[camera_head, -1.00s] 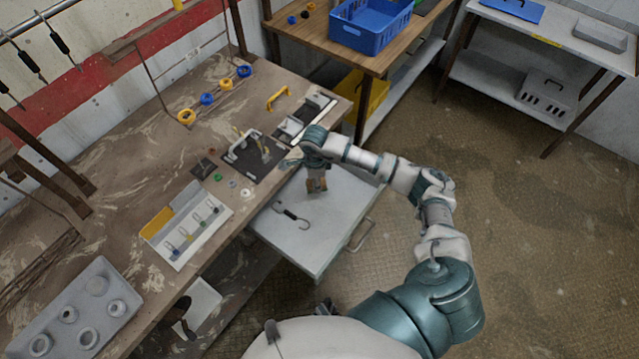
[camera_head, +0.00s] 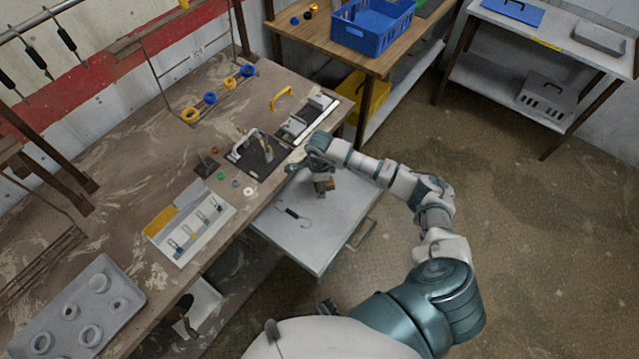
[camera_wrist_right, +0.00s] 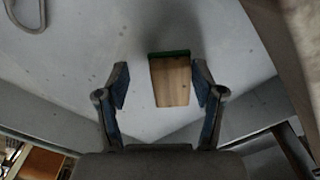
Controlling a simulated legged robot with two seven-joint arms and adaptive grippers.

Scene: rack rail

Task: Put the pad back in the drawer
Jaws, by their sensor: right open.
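The pad, a small wooden block with a green edge, shows in the right wrist view (camera_wrist_right: 171,82) and as a small brown patch in the head view (camera_head: 331,183). It is over the light grey floor of the pulled-out drawer (camera_head: 335,215). My right gripper (camera_wrist_right: 160,84) is open, with one finger on each side of the pad and a visible gap at both. It also shows in the head view (camera_head: 322,188), above the drawer, partly covering the pad. I cannot tell whether the pad touches the drawer floor. My left gripper is not in view.
A dark hook (camera_head: 297,216) lies in the drawer, left of the pad. The drawer handle (camera_head: 361,235) is on the front edge. The workbench (camera_head: 120,215) above the drawer holds a black mat (camera_head: 262,160), a parts tray (camera_head: 190,228) and a grey block with rings (camera_head: 75,310).

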